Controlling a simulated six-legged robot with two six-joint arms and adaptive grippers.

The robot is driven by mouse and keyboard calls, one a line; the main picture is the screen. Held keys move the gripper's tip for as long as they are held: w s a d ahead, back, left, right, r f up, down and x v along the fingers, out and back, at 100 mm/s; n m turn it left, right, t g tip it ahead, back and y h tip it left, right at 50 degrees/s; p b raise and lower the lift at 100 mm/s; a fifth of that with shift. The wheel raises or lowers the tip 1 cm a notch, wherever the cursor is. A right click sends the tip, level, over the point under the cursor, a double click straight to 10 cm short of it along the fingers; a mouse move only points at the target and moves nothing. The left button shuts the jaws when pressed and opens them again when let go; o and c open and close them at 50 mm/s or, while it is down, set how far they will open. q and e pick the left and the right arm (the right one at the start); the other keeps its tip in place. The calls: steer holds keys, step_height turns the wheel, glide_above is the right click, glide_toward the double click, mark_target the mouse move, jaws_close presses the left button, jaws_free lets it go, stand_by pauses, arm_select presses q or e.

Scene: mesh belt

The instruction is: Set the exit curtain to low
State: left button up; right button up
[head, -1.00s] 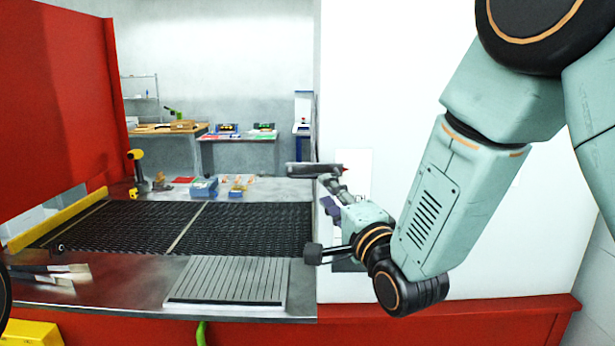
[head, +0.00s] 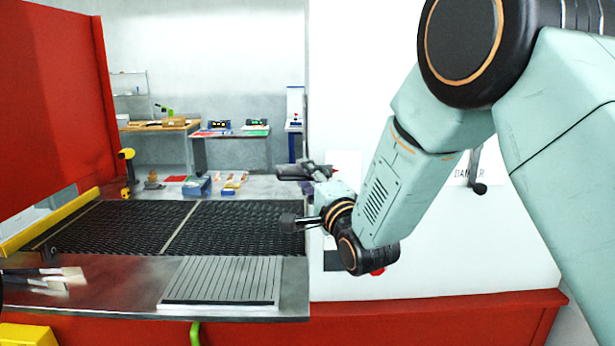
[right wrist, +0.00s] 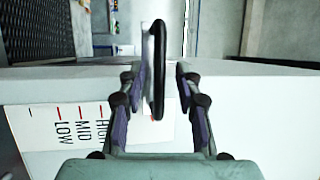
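The exit curtain's scale plate (right wrist: 75,130) shows in the right wrist view as a white label on the side panel, with HIGH, MID and LOW beside red ticks. A dark-edged handle (right wrist: 158,70) stands on the HIGH side of these words. My right gripper (right wrist: 159,92) is open, with one finger on each side of the handle and gaps visible on both sides. In the head view the right gripper (head: 305,172) is at the white panel's left edge, where its fingers largely hide the handle. My left gripper is not in view.
The mesh belt (head: 130,225) runs left of the panel, with a grooved plate (head: 225,280) in front. Brushes (head: 45,278) lie at the front left.

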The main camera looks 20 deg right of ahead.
steer(key=shift+a, duration=0.1)
steer(key=shift+w+a+f, duration=0.1)
steer(key=shift+w+a, duration=0.05)
steer(key=c, duration=0.3)
jaws_close()
